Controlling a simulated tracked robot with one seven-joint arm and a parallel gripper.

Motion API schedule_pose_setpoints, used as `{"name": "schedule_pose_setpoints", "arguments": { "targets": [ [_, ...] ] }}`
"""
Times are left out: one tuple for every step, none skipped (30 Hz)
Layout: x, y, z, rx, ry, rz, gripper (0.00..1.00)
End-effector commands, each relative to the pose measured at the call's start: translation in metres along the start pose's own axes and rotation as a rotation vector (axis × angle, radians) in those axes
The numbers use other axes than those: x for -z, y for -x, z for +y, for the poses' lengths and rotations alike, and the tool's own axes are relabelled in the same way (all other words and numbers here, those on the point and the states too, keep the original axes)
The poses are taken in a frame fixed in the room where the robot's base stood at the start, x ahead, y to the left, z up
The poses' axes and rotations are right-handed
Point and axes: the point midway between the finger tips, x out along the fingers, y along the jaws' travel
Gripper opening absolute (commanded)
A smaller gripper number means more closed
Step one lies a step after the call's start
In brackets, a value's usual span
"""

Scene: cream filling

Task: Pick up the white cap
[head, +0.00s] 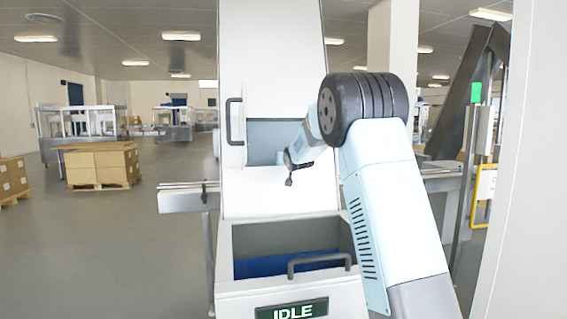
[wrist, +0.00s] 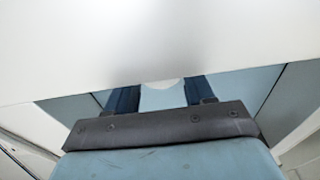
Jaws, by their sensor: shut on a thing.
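My gripper (wrist: 161,92) shows in the wrist view, its two dark blue fingers pointing away under a broad white panel. A small pale, rounded piece, which looks like the white cap (wrist: 163,84), lies between the fingers. The gripper is shut on it. The white panel hides the upper part of the fingers and perhaps of the cap. In the head view my arm's end reaches into the blue-lined opening (head: 268,139) of the tall white machine. The cap cannot be made out there.
The white machine (head: 272,60) has a dark handle (head: 235,121) left of the opening. Below is an open bin (head: 262,237) with its own handle and an IDLE display (head: 292,309). A metal rail (head: 181,199) sticks out left. Boxes on a pallet (head: 102,166) stand farther back.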

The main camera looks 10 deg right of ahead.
Motion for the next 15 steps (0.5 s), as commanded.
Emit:
{"name": "schedule_pose_setpoints", "arguments": {
  "targets": [
    [0.000,0.000,0.000,0.000,0.000,0.000,0.25],
    [0.000,0.000,0.000,0.000,0.000,0.000,0.25],
    [0.000,0.000,0.000,0.000,0.000,0.000,0.25],
    [0.000,0.000,0.000,0.000,0.000,0.000,0.25],
    [0.000,0.000,0.000,0.000,0.000,0.000,0.25],
    [0.001,0.000,0.000,0.000,0.000,0.000,0.25],
    [0.001,0.000,0.000,0.000,0.000,0.001,0.25],
    [0.002,0.000,0.000,0.000,0.000,0.001,0.25],
    [0.004,0.001,0.000,0.000,0.000,0.002,0.25],
    [0.006,0.001,0.000,0.000,0.000,0.002,0.25],
    [0.009,0.002,0.000,0.000,0.000,0.002,0.25],
    [0.013,0.003,0.000,0.000,0.000,0.002,0.25],
    [0.017,0.004,0.000,0.000,0.000,0.002,0.25],
    [0.022,0.005,0.000,0.000,0.000,0.004,0.25],
    [0.030,0.006,0.001,-0.001,0.000,0.004,0.25]
  ]
}}
